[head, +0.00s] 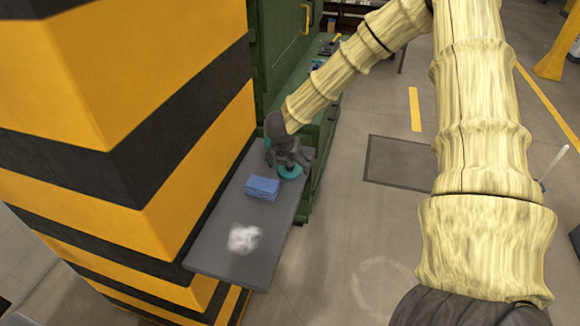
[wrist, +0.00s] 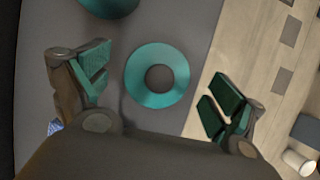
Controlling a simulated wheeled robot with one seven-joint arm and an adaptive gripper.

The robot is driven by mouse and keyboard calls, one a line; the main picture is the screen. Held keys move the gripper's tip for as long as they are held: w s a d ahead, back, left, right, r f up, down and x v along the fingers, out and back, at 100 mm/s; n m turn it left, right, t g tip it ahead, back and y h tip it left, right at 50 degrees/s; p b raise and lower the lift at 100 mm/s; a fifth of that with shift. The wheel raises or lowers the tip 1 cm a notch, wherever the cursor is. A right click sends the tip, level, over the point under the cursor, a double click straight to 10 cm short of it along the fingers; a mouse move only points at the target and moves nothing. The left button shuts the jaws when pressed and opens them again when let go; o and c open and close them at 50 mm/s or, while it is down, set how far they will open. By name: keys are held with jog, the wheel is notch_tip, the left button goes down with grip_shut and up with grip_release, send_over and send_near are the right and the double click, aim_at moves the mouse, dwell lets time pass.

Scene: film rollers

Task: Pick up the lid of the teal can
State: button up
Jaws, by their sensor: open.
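The teal lid (wrist: 135,78) is a flat round disc with a grey round centre; I cannot tell whether that centre is a hole or a knob. It lies on the grey shelf and sits between my open fingers in the wrist view, apart from both. My gripper (wrist: 160,92) is open and empty, with teal-green pads. In the head view my gripper (head: 287,160) is over the shelf's far end, and the lid (head: 291,173) shows partly beneath it. A rounded teal thing, likely the can (wrist: 110,6), is cut off at the top of the wrist view.
The grey shelf (head: 230,262) juts out beside a yellow-and-black striped pillar (head: 200,150). A blue folded cloth or sponge (head: 262,187) lies near my gripper, and a white crumpled patch (head: 243,238) lies closer. A green cabinet (head: 285,50) stands behind. Open floor is to the right.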

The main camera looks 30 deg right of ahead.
jog(key=shift+w+d+f, duration=0.15)
jog(key=shift+d+f, duration=0.05)
jog(key=shift+f, duration=0.4)
jog(key=c, duration=1)
jog(key=shift+r, duration=0.15)
